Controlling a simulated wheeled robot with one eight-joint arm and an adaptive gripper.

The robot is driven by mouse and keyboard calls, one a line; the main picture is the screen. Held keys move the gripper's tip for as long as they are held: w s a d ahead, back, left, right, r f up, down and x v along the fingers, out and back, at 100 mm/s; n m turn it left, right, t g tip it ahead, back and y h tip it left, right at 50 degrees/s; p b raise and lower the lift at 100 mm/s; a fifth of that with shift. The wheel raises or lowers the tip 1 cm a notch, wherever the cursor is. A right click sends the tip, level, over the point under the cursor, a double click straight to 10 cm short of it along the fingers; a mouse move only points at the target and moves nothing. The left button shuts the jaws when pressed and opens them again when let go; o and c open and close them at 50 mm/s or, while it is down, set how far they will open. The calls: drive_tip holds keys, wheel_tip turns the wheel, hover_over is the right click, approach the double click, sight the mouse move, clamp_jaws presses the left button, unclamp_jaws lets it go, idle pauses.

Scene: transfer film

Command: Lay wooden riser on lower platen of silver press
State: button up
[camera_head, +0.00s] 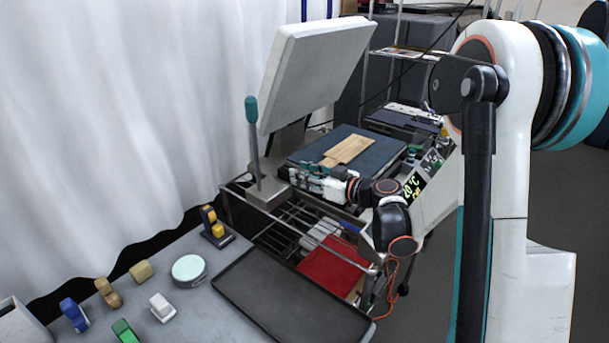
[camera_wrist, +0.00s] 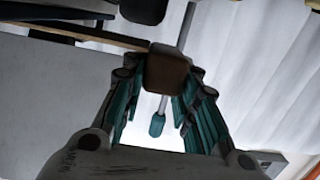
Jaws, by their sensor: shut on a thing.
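The wooden riser (camera_head: 348,150) is a flat, pale wood board over the dark blue lower platen (camera_head: 309,154) of the silver press. It looks roughly flat; I cannot tell whether it touches the platen or hovers just above. My gripper (camera_head: 322,172) is low at the platen's front edge, shut on the riser's near end. In the wrist view the riser's brown end (camera_wrist: 168,72) sits between the fingertips (camera_wrist: 166,88), and its edge runs left. The press's silver upper platen (camera_head: 318,70) is swung up and tilted back; it also shows in the wrist view (camera_wrist: 55,95).
The press lever (camera_head: 252,110) with its teal grip stands left of the platen. A grey table in front holds a black tray (camera_head: 290,300), tape dispensers (camera_head: 214,227) and small blocks. A wire rack with red cloth (camera_head: 333,268) is under the press. A white curtain hangs left.

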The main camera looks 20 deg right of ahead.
drive_tip(key=shift+f, duration=0.3)
drive_tip(key=o, duration=1.2)
drive_tip(key=shift+s, duration=0.1)
